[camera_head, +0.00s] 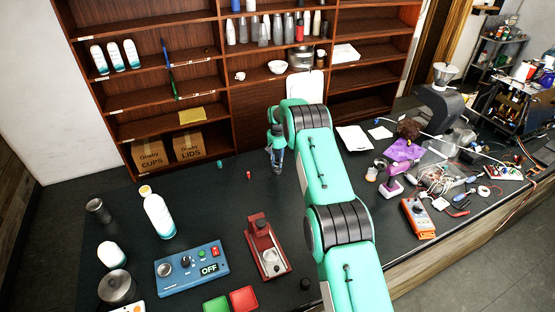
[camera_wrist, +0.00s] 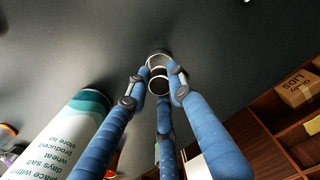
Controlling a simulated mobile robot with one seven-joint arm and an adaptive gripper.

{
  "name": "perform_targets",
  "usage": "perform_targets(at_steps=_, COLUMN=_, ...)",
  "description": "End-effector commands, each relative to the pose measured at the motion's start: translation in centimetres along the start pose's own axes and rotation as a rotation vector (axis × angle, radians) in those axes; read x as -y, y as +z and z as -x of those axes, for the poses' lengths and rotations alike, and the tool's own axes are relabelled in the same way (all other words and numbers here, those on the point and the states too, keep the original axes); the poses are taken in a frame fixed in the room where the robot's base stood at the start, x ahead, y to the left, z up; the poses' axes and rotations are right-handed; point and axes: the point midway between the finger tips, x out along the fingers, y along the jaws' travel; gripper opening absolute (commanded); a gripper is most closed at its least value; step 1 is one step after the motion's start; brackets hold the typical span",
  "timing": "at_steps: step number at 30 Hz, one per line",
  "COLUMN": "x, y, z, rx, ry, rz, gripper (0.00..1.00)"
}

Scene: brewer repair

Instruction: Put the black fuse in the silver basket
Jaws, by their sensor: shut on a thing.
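My gripper (camera_head: 277,168) hangs near the middle of the counter. In the wrist view its blue fingers (camera_wrist: 160,80) are closed around a small dark round thing with a pale rim, which looks like the black fuse (camera_wrist: 160,73); the fingertips partly hide it.
A white bottle (camera_head: 158,215) stands between the cylinder and my gripper, large in the wrist view (camera_wrist: 62,140). A blue OFF panel (camera_head: 192,267), a red device (camera_head: 266,250) and a small black piece (camera_head: 305,284) are in front. Small green (camera_head: 219,164) and red (camera_head: 249,175) pieces stand nearby.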

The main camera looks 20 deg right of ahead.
Motion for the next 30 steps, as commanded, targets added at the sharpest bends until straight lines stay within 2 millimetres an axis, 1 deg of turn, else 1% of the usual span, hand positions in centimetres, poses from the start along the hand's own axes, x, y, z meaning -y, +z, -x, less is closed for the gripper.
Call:
perform_targets(at_steps=3, x=0.0, y=0.0, z=-0.6, rx=-0.001, ry=0.000, rz=0.000, gripper=0.00)
perform_targets(at_steps=9, x=0.0, y=0.0, z=-1.2, rx=-0.001, ry=0.000, rz=0.000, gripper=0.00)
perform_targets(at_steps=19, x=0.0, y=0.0, z=-1.3, rx=-0.001, ry=0.000, rz=0.000, gripper=0.00)
perform_targets(at_steps=20, x=0.0, y=0.0, z=-1.3, rx=-0.001, ry=0.000, rz=0.000, gripper=0.28)
perform_targets(at_steps=22, x=0.0, y=0.0, z=-1.3, rx=-0.001, ry=0.000, rz=0.000, gripper=0.41)
perform_targets(at_steps=23, x=0.0, y=0.0, z=-1.3, rx=-0.001, ry=0.000, rz=0.000, gripper=0.44)
perform_targets(at_steps=30, x=0.0, y=0.0, z=-1.3, rx=-0.001, ry=0.000, rz=0.000, gripper=0.44)
